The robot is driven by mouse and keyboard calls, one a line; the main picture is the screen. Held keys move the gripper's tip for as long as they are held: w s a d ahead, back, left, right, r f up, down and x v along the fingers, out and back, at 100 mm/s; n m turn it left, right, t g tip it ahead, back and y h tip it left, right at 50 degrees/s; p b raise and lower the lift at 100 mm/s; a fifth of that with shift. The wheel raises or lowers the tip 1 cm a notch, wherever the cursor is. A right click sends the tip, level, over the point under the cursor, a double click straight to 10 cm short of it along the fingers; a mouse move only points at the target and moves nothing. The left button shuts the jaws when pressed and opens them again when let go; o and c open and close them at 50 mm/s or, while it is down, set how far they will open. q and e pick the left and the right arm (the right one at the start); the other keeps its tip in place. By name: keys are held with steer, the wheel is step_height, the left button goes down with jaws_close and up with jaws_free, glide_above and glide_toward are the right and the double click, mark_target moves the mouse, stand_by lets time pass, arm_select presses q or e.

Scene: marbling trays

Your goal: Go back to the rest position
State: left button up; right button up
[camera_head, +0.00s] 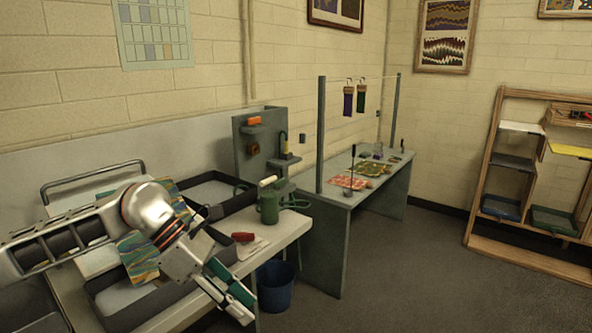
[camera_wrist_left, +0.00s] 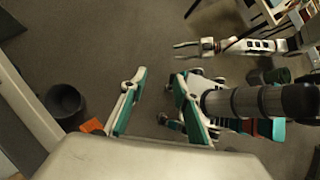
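My left gripper (camera_head: 238,300) is over the front edge of the tray table in the head view, with its forearm reaching across from the left. In the left wrist view my left gripper (camera_wrist_left: 158,106) has its two teal-and-white fingers well apart, with only floor showing between them. It is open and empty. My right gripper (camera_wrist_left: 178,51) shows at the top of the left wrist view. Its thin fingers are apart with nothing between them. The right arm is not in the head view.
The tray table (camera_head: 290,232) holds dark trays, a green watering can (camera_head: 269,206) and a red-handled tool (camera_head: 243,237). A blue bucket (camera_head: 275,288) stands on the floor by it. A grey-green bench (camera_head: 330,197) and a wooden rack (camera_head: 485,180) stand beyond. Floor at right is clear.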

arm_select(q)
steer(key=s+d+r+n+t+h, duration=0.1)
steer(key=s+d+n+h, duration=0.2)
steer(key=d+n+h, duration=0.4)
steer(key=s+d+r+n+h, duration=0.1)
steer(key=s+d+n+h, duration=0.2)
steer(key=d+h, duration=0.35)
steer(key=w+a+f+n+t+y, duration=0.2)
steer(key=a+f+n+t+y, duration=0.5)
steer(key=n, duration=0.7)
steer(key=w+a+f+n+t+y, duration=0.3)
steer(key=a+f+n+t+y, duration=0.1)
steer(key=f+n+t, duration=0.75)
steer(key=s+a+f+n+g+y, duration=0.3)
steer(key=s+a+f+n, duration=0.3)
steer(key=s+f, duration=0.2)
steer(key=s+a+f+n+g+y, duration=0.4)
steer(key=s+f, duration=0.5)
steer(key=f, duration=0.3)
steer(key=a+n+y, duration=0.1)
steer(key=a+n, duration=0.1)
steer(key=shift+a+f+n, duration=0.15)
steer(key=shift+f+n, duration=0.15)
steer(key=shift+n, duration=0.05)
